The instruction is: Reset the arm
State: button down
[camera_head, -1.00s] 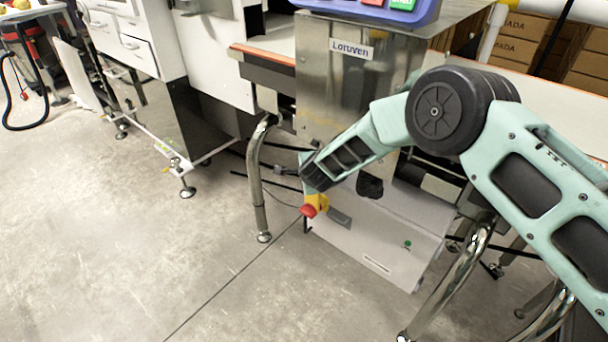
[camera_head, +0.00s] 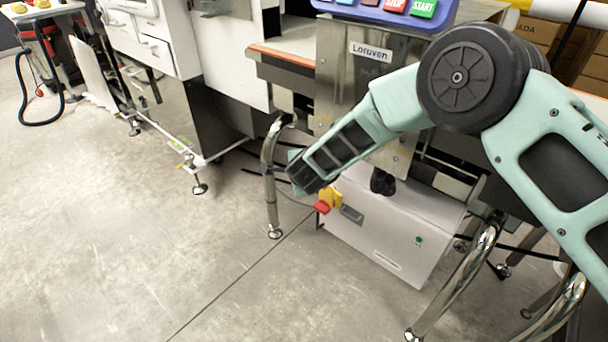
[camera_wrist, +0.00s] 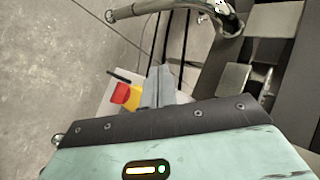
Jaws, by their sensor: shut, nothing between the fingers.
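My teal and black arm reaches in from the right in the head view, its elbow bent high and its far end pointing down and left. In the wrist view my gripper (camera_wrist: 158,86) shows as two grey fingers together, with nothing between them. In the head view the fingers are hidden or too small to make out at the arm's far end. The arm's far end appears in front of the checkweigher's lower frame, close to a chrome leg in the picture. I cannot tell whether it touches anything.
The checkweigher's steel column (camera_head: 342,75) stands behind the arm. Below are a white cabinet (camera_head: 385,235) and a red-and-yellow stop button (camera_head: 327,202). Curved chrome legs (camera_head: 270,180) stand on both sides. Boxes (camera_head: 570,50) are at upper right. Open concrete floor (camera_head: 120,250) lies at left.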

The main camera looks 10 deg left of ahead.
jog(key=s+d+r+n+g+y, duration=0.3)
jog(key=s+r+n+g, duration=0.2)
jog(key=s+r+n, duration=0.8)
jog(key=s+d+r+n+g+h, duration=0.2)
jog(key=s+d+r+n+h, duration=0.15)
jog(key=s+d, duration=0.85)
jog(key=s+d+r+n+g+h, duration=0.2)
jog(key=s+d+r+n, duration=0.25)
jog(key=s+d, duration=0.85)
notch_tip(320, 180, up, 17)
jog(key=p, duration=1.6)
jog(key=shift+s+d+f+p, duration=0.15)
jog(key=shift+s+d+p, duration=0.05)
jog(key=shift+p, duration=0.15)
jog(key=shift+h, duration=0.25)
